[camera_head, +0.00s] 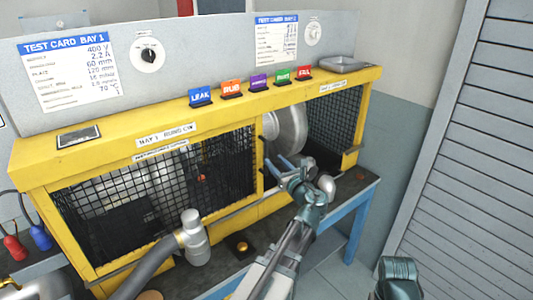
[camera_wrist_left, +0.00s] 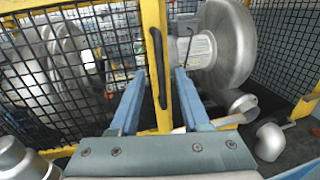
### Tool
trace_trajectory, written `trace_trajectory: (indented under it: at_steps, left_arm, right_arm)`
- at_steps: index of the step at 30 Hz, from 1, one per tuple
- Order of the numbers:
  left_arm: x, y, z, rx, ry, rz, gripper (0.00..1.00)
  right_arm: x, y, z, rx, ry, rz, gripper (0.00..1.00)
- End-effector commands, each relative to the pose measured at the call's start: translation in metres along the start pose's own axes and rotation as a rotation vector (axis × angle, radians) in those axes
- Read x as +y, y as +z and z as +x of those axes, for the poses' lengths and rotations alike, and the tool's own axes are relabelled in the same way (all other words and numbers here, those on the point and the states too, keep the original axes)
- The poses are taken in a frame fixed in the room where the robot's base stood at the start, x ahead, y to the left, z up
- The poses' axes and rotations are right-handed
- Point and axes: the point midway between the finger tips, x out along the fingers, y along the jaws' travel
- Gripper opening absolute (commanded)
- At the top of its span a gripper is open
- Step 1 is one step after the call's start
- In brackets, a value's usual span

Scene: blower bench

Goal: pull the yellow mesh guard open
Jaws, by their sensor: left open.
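The yellow-framed mesh guard (camera_head: 160,186) covers the left bay of the yellow bench housing and stands closed. It also shows at left in the left wrist view (camera_wrist_left: 90,62). A dark upright bar handle (camera_wrist_left: 157,68) is on the yellow post at the guard's right edge. My left gripper (camera_head: 278,167) is open in front of this post. In the left wrist view its two blue fingers (camera_wrist_left: 160,76) stand one on each side of the handle, with a gap on both sides. I cannot tell how deep the handle sits between them.
A silver round blower (camera_wrist_left: 222,45) stands in the bay right of the post, with metal pipe pieces (camera_wrist_left: 268,142) below it. A grey hose with a metal end (camera_head: 192,238) stands before the guard. Coloured tags (camera_head: 232,88) line the housing top. A slatted shutter (camera_head: 465,150) is at right.

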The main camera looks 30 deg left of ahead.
Motion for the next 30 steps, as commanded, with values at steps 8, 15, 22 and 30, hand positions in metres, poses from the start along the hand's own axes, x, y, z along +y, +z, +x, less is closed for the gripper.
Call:
trace_trajectory:
  at_steps: [8, 15, 22, 30]
  left_arm:
    - [-0.001, 0.0, 0.051, 0.0, 0.003, -0.001, 0.47]
    - [0.0, 0.0, 0.07, 0.001, 0.001, -0.001, 0.47]
    - [0.0, 0.0, 0.072, 0.001, 0.0, -0.001, 0.47]
    - [0.0, 0.0, 0.071, 0.001, 0.0, -0.001, 0.2]
  right_arm:
    - [0.0, 0.0, 0.0, 0.0, 0.0, 0.0, 0.5]
    - [0.0, 0.0, 0.0, 0.0, 0.0, 0.0, 0.5]
    - [0.0, 0.0, 0.0, 0.0, 0.0, 0.0, 0.5]
    - [0.0, 0.0, 0.0, 0.0, 0.0, 0.0, 0.5]
